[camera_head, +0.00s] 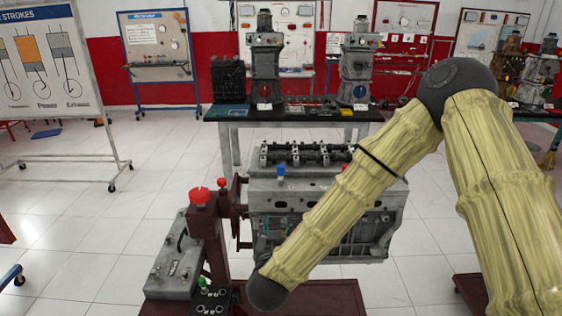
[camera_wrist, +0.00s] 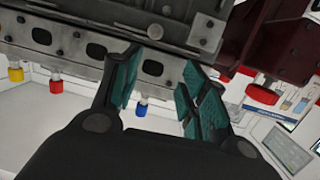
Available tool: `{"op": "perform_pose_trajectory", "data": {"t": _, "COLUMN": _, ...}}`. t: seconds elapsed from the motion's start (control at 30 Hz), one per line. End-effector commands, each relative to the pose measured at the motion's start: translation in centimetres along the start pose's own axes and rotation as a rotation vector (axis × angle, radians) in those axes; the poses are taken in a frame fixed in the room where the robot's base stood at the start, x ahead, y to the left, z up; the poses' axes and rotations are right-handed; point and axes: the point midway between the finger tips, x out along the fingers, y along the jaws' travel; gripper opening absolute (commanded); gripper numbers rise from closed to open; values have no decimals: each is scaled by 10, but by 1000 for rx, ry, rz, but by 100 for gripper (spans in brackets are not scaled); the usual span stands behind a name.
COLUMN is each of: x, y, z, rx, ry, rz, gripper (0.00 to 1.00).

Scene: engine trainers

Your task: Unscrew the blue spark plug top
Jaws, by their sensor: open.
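The blue spark plug top (camera_head: 281,169) stands upright on the upper side of the grey engine block (camera_head: 325,205) in the head view. In the wrist view, where the scene appears upside down, the blue top (camera_wrist: 142,110) shows between the fingers of my gripper (camera_wrist: 160,78), nearer the left finger. My gripper is open with its teal-padded fingers spread; nothing is clamped in it. I cannot tell how far the top is from the pads. The gripper is not visible in the head view.
A red top (camera_head: 346,166) and, in the wrist view, a yellow top (camera_wrist: 15,75) sit along the same engine side. A dark red stand post (camera_head: 208,235) with a red knob (camera_head: 199,196) rises beside the engine. A table (camera_head: 290,114) with other engines stands behind.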

Motion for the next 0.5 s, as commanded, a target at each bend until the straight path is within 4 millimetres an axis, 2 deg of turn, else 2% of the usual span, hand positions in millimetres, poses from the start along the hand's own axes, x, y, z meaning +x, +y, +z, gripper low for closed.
{"op": "perform_pose_trajectory", "data": {"t": 0.03, "x": -1, "y": -4, "z": -37, "rx": 7, "ry": 48, "rz": 28, "gripper": 43}}
{"op": "perform_pose_trajectory", "data": {"t": 0.1, "x": -2, "y": -8, "z": -72, "rx": 10, "ry": 104, "rz": 67, "gripper": 43}}
{"op": "perform_pose_trajectory", "data": {"t": 0.2, "x": -5, "y": -10, "z": -105, "rx": 14, "ry": 152, "rz": 107, "gripper": 43}}
{"op": "perform_pose_trajectory", "data": {"t": 0.3, "x": -6, "y": -10, "z": -120, "rx": 14, "ry": 174, "rz": 127, "gripper": 43}}
{"op": "perform_pose_trajectory", "data": {"t": 0.5, "x": 10, "y": -8, "z": -126, "rx": 15, "ry": 177, "rz": 133, "gripper": 43}}
